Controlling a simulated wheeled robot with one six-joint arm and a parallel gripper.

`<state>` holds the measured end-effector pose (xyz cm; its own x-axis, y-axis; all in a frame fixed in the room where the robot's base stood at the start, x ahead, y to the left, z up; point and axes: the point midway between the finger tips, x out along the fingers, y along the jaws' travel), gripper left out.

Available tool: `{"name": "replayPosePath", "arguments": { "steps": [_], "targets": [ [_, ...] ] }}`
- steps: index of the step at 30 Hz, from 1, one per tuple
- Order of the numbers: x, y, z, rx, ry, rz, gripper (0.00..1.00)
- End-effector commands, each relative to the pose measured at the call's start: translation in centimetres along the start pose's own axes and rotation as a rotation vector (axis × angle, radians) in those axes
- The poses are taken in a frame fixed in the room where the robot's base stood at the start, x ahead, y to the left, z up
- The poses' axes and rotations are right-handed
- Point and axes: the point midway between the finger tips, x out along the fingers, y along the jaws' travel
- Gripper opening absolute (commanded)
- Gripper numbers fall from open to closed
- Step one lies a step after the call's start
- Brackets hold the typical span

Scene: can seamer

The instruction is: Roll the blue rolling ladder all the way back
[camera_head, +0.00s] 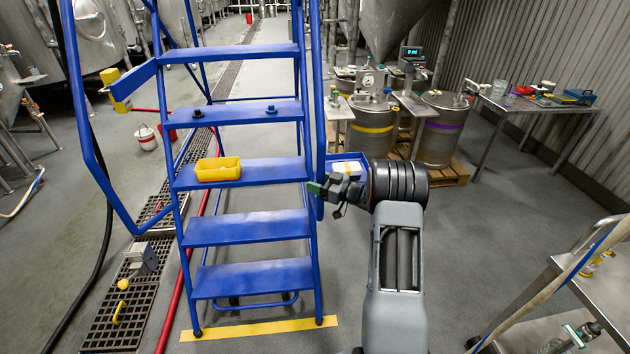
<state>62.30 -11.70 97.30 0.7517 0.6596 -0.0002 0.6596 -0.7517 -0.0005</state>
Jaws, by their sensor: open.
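The blue rolling ladder (250,226) stands upright in the head view, its steps facing me. Its front feet are at a yellow floor strip (260,328). A yellow bin (218,169) sits on the middle step, and small dark knobs rest on the step above. My gripper (322,196) is open at the ladder's right rail, about level with the middle step. I cannot tell whether the fingers touch the rail or are around it. The ladder's rear legs are partly hidden by the steps.
A red hose (188,290), black hose (88,275) and floor grate (122,307) run along the left. Kegs (443,128) on a pallet and a metal table (525,108) stand at the back right. A steel cart (590,285) is at the right edge. Floor between is clear.

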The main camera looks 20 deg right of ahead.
Motion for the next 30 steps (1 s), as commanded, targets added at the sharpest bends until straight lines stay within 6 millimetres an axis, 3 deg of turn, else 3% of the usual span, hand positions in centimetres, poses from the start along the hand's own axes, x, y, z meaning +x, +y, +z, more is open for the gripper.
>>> {"name": "replayPosePath", "arguments": {
  "steps": [13, 30],
  "targets": [
    [0.69, 0.0, -0.02, 0.0, 0.0, 0.001, 0.54],
    [0.66, 0.0, -0.02, 0.0, 0.0, 0.001, 0.0]
  ]
}}
